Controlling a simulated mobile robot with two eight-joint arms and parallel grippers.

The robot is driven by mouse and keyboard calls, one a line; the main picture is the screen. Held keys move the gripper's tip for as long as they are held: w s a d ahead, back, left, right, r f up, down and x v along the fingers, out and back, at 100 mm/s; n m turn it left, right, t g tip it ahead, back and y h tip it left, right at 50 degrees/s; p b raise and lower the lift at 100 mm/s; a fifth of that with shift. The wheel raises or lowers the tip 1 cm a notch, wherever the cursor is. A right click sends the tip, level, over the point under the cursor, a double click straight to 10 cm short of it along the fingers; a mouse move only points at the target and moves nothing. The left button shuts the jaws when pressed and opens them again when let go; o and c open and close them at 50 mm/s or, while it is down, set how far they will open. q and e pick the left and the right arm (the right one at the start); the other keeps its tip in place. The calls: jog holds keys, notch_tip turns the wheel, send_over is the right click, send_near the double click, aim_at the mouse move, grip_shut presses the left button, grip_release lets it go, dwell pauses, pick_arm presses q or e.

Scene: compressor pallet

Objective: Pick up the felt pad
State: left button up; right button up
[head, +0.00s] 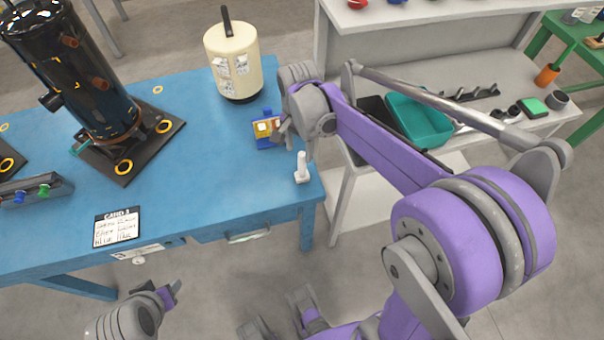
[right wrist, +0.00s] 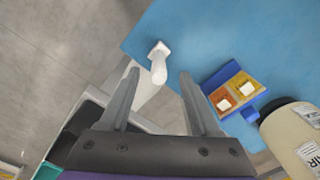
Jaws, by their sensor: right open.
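No piece is plainly recognisable as a felt pad.
A white peg-like piece (head: 302,168) stands at the blue table's (head: 215,165) right edge. A cream canister (head: 233,62) stands behind the tray, a black compressor (head: 75,75) at left. A white bench at right holds a teal bin (head: 418,122) and a green square (head: 532,108).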

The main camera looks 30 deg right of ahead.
aim_at(302, 168)
notch_tip(302, 168, down, 5)
jog(key=shift+w+f+b, duration=0.1)
jog(key=shift+f+b, duration=0.1)
jog(key=shift+b, duration=0.15)
jog(key=f, duration=0.2)
jog(key=d+f, duration=0.1)
jog(key=f, duration=0.2)
jog(key=shift+w+f+b, duration=0.1)
jog(key=shift+f+b, duration=0.05)
jog(key=shift+b, duration=0.15)
grip_shut()
